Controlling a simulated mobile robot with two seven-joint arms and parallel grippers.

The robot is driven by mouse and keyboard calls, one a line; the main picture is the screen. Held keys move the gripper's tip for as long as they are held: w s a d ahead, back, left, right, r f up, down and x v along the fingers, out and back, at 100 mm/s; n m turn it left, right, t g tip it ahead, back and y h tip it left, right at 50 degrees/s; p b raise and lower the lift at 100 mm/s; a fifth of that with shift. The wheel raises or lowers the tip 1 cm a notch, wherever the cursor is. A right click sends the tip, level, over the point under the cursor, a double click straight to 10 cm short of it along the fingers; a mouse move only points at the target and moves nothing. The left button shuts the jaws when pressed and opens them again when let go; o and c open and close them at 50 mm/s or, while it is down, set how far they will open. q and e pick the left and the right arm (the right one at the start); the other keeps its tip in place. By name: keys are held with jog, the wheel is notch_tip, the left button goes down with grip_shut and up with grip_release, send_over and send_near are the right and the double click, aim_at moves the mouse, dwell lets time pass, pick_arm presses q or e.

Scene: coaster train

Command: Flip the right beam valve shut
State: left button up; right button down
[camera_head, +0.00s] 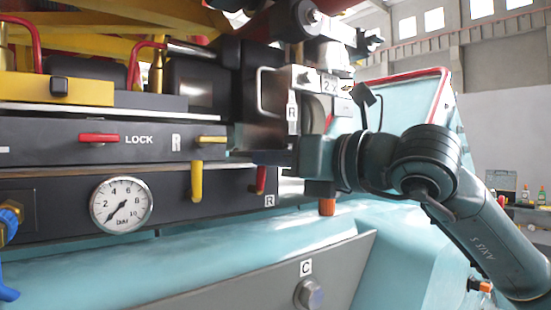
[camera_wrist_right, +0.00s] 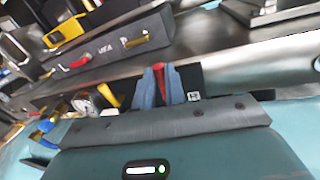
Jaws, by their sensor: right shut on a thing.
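The right beam valve has a red handle (camera_head: 260,180) beside a small white R label (camera_head: 269,200) on the lower dark beam. The handle hangs down, slightly tilted; its upper part is hidden behind my right gripper (camera_head: 262,160). In the right wrist view the red handle (camera_wrist_right: 159,79) stands between the two blue-grey fingers of my right gripper (camera_wrist_right: 161,88), which is shut on it. The R label (camera_wrist_right: 193,97) shows just right of the fingers. My left gripper is not in view.
A yellow lever (camera_head: 196,181) hangs left of the valve. The upper beam carries a red LOCK handle (camera_head: 99,138) and a yellow handle (camera_head: 211,139). A pressure gauge (camera_head: 121,204) sits further left. A metal bracket (camera_head: 272,95) stands just above the gripper. A grey panel with a knob (camera_head: 308,293) lies below.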

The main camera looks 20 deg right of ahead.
jog(key=shift+s+a+f+n+b, duration=0.15)
jog(key=shift+n+b, duration=0.25)
jog(key=shift+b, duration=0.35)
jog(key=shift+a+n, duration=0.1)
jog(key=shift+n, duration=0.2)
jog(key=shift+r, duration=0.25)
jog(key=c, duration=1.5)
grip_release()
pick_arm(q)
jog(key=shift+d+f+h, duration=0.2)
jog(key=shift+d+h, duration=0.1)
pick_arm(e)
jog(key=shift+o, duration=0.2)
